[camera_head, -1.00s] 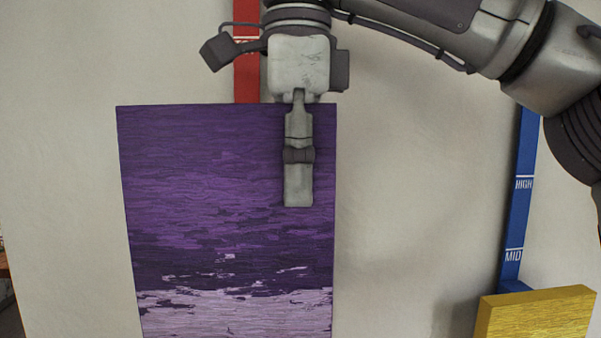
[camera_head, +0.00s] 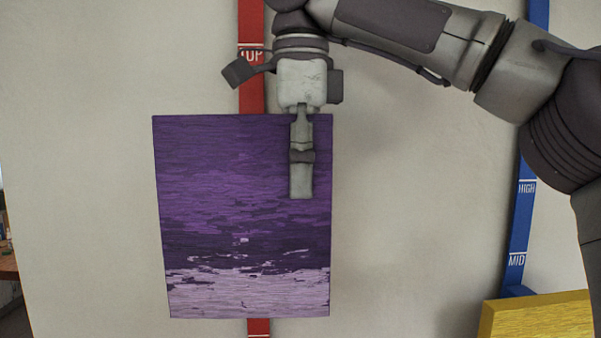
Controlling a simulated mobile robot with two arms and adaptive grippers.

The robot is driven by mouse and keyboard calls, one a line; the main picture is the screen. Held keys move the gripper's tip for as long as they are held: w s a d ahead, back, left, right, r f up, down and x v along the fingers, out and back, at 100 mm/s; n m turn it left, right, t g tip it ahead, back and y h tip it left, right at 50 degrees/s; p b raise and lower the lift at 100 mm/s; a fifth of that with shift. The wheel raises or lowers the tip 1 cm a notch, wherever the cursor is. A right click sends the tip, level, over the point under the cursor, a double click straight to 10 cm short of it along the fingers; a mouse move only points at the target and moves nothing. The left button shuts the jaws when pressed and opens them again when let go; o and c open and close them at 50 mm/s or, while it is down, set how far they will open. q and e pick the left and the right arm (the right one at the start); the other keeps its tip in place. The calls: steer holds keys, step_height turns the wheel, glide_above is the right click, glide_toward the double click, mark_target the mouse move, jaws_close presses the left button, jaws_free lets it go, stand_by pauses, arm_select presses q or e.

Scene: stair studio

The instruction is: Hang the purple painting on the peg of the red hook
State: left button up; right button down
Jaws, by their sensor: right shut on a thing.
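The purple painting (camera_head: 215,190) hangs from my right gripper (camera_head: 301,190), nearly upright, in front of the wall. The gripper is shut on the painting's top edge, right of its middle, with one finger showing on the front face. The red hook's strip (camera_head: 252,80), marked TOP, runs up the wall behind the painting. A short piece of red also shows below the painting. The peg of the red hook is not visible; the painting covers the middle of the strip. My left gripper is not in view.
A blue strip (camera_head: 522,215) marked HIGH and MID stands on the wall at the right. A yellow panel (camera_head: 540,318) is at its lower end. The pale wall (camera_head: 420,230) between the strips is clear. A brown surface edge (camera_head: 8,265) shows at the far left.

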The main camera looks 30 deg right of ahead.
steer(key=shift+w+d+f+b, duration=0.35)
steer(key=shift+w+f, duration=0.25)
steer(key=shift+w, duration=0.25)
steer(key=shift+f, duration=0.15)
stand_by(0.6)
steer(key=c, duration=0.8)
jaws_free()
steer(key=shift+o, duration=0.2)
